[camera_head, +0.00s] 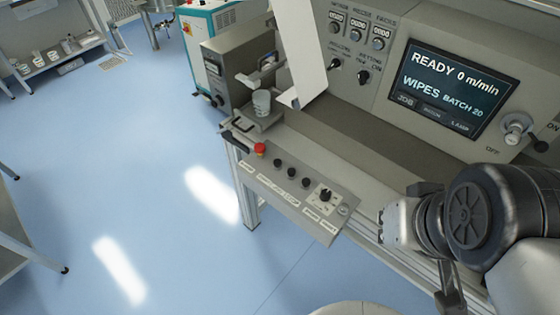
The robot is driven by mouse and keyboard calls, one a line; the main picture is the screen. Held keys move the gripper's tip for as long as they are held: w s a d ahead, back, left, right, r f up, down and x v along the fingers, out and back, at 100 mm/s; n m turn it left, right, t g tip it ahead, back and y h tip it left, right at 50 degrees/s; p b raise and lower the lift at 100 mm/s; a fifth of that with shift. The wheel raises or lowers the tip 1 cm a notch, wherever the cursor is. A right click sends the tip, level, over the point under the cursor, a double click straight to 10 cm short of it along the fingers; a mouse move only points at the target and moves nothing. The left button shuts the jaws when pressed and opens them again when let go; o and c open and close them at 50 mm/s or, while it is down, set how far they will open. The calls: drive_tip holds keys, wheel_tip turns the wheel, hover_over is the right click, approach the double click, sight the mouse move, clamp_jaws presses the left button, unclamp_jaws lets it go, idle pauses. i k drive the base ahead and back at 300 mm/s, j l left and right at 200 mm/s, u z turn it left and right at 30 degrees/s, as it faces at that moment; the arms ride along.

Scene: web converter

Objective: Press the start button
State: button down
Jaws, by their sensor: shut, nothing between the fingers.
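The low sloped control panel (300,192) juts from the front edge of the machine. It carries a red mushroom button (260,149) at its left end and a row of small black buttons (291,172). A black rotary knob (326,195) sits toward its right end. The labels are too small to read, so I cannot tell which button is start. My gripper (383,226) is shut and empty, to the right of the panel and apart from it. My wrist hides part of the machine's front edge.
A screen (453,90) on the upright console reads "READY 0 m/min" and "WIPES BATCH 20". Several knobs and switches surround it. A cup (261,103) stands beyond the panel, beside a hanging white web (302,50). The blue floor left of the panel is clear.

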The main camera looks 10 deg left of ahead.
sight(278, 162)
drive_tip(key=j+z, duration=0.25)
drive_tip(key=j, duration=0.65)
drive_tip(key=j+z, duration=0.3)
drive_tip(key=j, duration=0.65)
drive_tip(key=i, duration=0.05)
